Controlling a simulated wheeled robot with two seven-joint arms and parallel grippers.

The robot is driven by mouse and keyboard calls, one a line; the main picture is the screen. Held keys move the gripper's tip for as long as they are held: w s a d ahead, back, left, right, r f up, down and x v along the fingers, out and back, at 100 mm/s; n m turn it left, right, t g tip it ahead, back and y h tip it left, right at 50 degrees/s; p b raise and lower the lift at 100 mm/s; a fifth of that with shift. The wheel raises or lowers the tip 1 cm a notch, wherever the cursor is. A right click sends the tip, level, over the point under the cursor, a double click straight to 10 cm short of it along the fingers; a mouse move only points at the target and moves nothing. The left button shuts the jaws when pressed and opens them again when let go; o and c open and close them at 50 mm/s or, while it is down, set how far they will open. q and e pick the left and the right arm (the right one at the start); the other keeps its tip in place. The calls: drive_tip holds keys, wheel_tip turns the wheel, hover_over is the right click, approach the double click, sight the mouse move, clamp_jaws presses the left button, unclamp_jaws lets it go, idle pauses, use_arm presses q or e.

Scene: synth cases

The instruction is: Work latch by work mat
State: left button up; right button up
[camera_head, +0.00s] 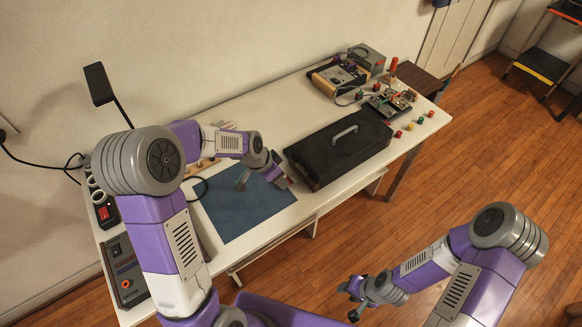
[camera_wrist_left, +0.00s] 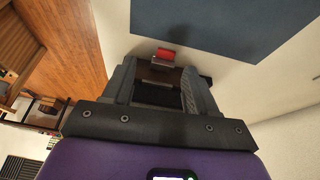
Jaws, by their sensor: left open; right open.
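The blue work mat (camera_head: 238,212) lies flat on the white table. A black case (camera_head: 338,148) with a grey handle (camera_head: 346,131) sits to its right, its near left end close to the mat. My left gripper (camera_head: 262,178) is open over the mat's far right part, beside that end of the case. In the left wrist view, a small red piece (camera_wrist_left: 165,54), which looks like the latch, shows just beyond the open left fingers (camera_wrist_left: 160,72), near the mat (camera_wrist_left: 215,25). Whether they touch it I cannot tell. My right gripper (camera_head: 355,298) is open and empty over the floor.
Instruments (camera_head: 340,75), wired boards (camera_head: 388,103) and several small coloured knobs (camera_head: 420,120) stand at the table's far right. A box with a red switch (camera_head: 104,212) and a dark power unit (camera_head: 124,272) stand at the left.

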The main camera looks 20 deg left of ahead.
sight(293, 178)
use_arm(q)
drive_tip(key=shift+m, duration=0.3)
drive_tip(key=b+x, duration=0.1)
drive_tip(key=x, duration=0.1)
drive_tip(key=w+x, duration=0.1)
drive_tip(key=x, duration=0.2)
drive_tip(key=shift+w+a+b, duration=0.15)
drive_tip(key=shift+w+b, duration=0.05)
drive_tip(key=shift+b, duration=0.2)
drive_tip(key=shift+w+f, duration=0.2)
drive_tip(key=shift+f, duration=0.4)
use_arm(e)
drive_tip(key=shift+w+f, duration=0.25)
drive_tip(key=shift+f, duration=0.95)
use_arm(q)
drive_tip(key=c, duration=0.9)
drive_tip(key=shift+o, duration=0.2)
drive_tip(key=shift+r, duration=0.1)
use_arm(e)
drive_tip(key=shift+r, duration=0.15)
